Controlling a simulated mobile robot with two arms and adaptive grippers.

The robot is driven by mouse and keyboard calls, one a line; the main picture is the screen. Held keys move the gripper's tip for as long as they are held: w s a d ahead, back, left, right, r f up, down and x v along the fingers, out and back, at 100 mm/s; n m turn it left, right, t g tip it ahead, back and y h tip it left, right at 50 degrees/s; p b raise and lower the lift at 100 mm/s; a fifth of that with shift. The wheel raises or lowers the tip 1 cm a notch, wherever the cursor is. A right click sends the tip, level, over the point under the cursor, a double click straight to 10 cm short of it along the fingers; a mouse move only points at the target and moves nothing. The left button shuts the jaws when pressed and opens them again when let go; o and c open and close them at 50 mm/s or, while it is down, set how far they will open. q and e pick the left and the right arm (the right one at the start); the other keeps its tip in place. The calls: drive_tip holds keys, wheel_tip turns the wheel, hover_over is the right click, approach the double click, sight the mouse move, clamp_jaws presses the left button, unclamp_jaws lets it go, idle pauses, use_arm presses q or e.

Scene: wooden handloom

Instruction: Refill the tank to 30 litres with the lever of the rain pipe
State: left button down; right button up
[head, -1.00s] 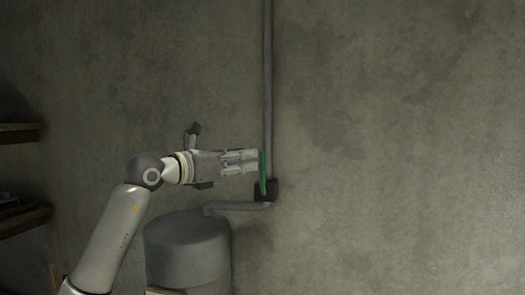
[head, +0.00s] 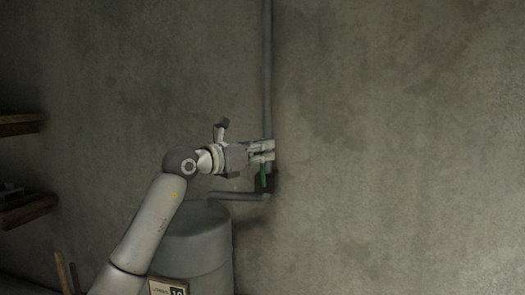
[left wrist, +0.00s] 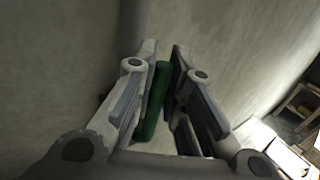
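The green lever (head: 263,177) stands roughly upright at the dark valve block (head: 270,184) of the rain pipe (head: 267,75). My left gripper (head: 271,150) is at the lever in the head view, and its fingers hide the lever's upper part. In the left wrist view the lever (left wrist: 155,103) lies between the two open fingers (left wrist: 165,50), closer to the left one; a gap shows on its right lower down. Contact is unclear. The grey tank (head: 198,240) stands below, partly hidden by my arm. My right gripper is not in view.
A side pipe (head: 236,196) runs from the valve block to the tank top. A small plate (head: 167,288) with partly cut-off figures shows at the tank's front. Wooden shelves (head: 22,124) are at the left. The wall to the right is bare.

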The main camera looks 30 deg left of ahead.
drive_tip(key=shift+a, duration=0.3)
use_arm(q)
drive_tip(key=shift+d+r, duration=0.1)
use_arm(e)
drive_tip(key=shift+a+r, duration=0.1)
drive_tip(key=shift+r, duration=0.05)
use_arm(q)
drive_tip(key=w+d+f+m+g+y+p, duration=0.2)
drive_tip(key=d+f+m+g+y, duration=0.3)
drive_tip(key=d+f+m+y, duration=0.2)
drive_tip(key=shift+w+d+f+m+g, duration=0.2)
drive_tip(key=shift+d+f+m+g, duration=0.35)
drive_tip(key=shift+d+m, duration=0.8)
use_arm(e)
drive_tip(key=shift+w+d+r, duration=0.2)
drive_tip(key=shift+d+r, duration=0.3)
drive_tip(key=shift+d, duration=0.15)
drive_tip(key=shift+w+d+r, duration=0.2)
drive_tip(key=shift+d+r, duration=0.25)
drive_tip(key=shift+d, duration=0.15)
use_arm(q)
drive_tip(key=shift+a+f+m+y, duration=0.2)
drive_tip(key=shift+a+m+y, duration=0.1)
drive_tip(key=shift+m, duration=0.05)
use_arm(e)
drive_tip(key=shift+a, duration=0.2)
